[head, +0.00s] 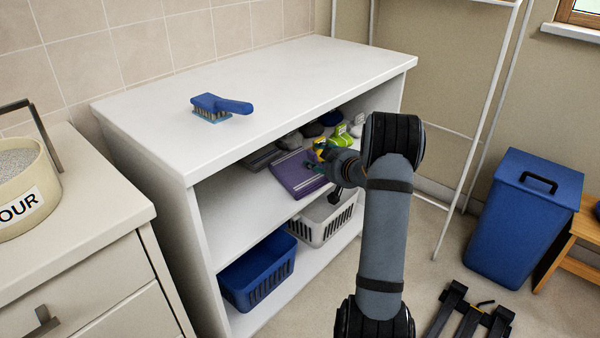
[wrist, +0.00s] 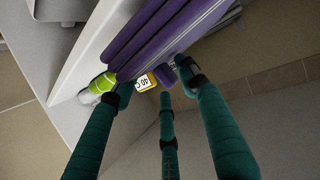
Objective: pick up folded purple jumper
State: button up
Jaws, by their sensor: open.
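The folded purple jumper (head: 298,175) lies on the middle shelf of the white unit, near its front edge. In the wrist view its purple layered folds (wrist: 165,35) fill the top middle. My gripper (head: 322,157) is at the right end of the jumper in the head view, its wrist partly covering that end. In the wrist view the three teal fingers of my gripper (wrist: 158,85) are spread apart, with tips close to the jumper's lower edge. Nothing shows held between them. Whether a fingertip touches the cloth I cannot tell.
A green-and-white bottle (head: 341,136) and dark rounded items (head: 312,130) stand behind on the shelf. A yellow-edged label (wrist: 146,82) shows between my fingers. Blue (head: 258,275) and white (head: 325,217) baskets sit below. A blue brush (head: 220,106) lies on the top (head: 290,75), otherwise clear.

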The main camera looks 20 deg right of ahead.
jog(key=shift+c, duration=0.6)
grip_shut()
